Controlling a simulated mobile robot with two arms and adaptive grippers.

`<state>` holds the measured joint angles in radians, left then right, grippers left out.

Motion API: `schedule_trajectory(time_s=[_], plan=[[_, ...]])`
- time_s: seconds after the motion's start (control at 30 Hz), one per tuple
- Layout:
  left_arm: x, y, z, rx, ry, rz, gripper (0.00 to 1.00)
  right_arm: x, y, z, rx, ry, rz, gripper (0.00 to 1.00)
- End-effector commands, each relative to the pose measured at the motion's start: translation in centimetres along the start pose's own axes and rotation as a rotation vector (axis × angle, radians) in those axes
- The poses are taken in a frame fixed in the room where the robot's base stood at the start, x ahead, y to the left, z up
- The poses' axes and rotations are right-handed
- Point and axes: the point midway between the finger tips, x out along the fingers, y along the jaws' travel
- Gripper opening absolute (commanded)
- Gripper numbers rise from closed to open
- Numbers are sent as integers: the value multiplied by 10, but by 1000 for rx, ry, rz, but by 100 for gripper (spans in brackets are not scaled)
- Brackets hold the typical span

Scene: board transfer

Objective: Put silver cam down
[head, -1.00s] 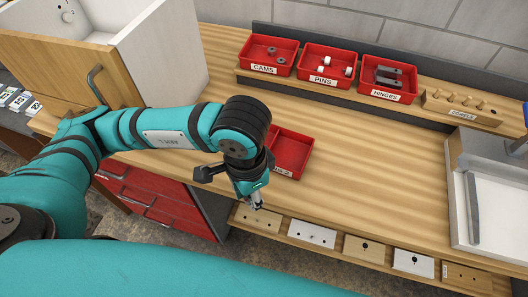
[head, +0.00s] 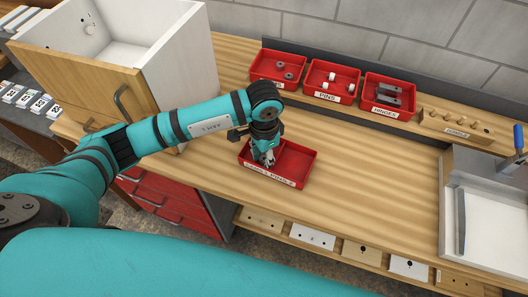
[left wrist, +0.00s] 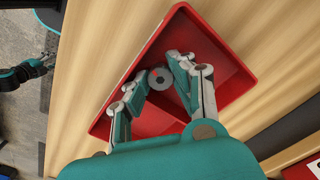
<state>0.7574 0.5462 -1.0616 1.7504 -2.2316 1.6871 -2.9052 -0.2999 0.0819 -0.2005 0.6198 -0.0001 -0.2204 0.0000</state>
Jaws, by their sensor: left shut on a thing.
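The silver cam (left wrist: 160,78) is a small grey disc with a dark centre hole, held between the fingertips of my left gripper (left wrist: 161,74). In the head view my left gripper (head: 268,160) points down into the left part of a red two-part tray (head: 301,164) with a label on its front. The tray shows around the fingers in the left wrist view (left wrist: 226,92). The cam looks to be over or inside the tray; its height above the floor I cannot tell. What may be my right gripper (left wrist: 36,70) shows small at the left edge of the left wrist view.
Red bins of cams (head: 278,68), pins (head: 332,82) and hinges (head: 389,95) stand on the back shelf beside a dowel block (head: 455,125). A white cabinet with a wooden door (head: 80,75) stands left. The bench right of the tray (head: 380,170) is clear.

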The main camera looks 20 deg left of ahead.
Motion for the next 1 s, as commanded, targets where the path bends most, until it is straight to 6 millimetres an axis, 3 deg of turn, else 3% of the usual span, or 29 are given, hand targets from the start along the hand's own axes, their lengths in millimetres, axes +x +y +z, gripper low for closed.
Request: schedule_trajectory(time_s=[0.47, 0.5, 0.53, 0.87, 1.0], plan=[[8, 0, 0, 0, 1, -1, 5, 6, 1, 1, 1, 0, 1, 40], [6, 0, 0, 0, 1, -1, 28, 4, 1, 1, 2, 0, 1, 40], [6, 0, 0, 0, 1, -1, 32, 3, 1, 1, 1, 0, 1, 40], [4, 0, 0, -1, 0, 0, 33, 0, -1, 0, 2, 0, -1, 40], [-13, -1, -1, 1, 4, -3, 33, -10, -2, -1, 3, 1, -3, 40]])
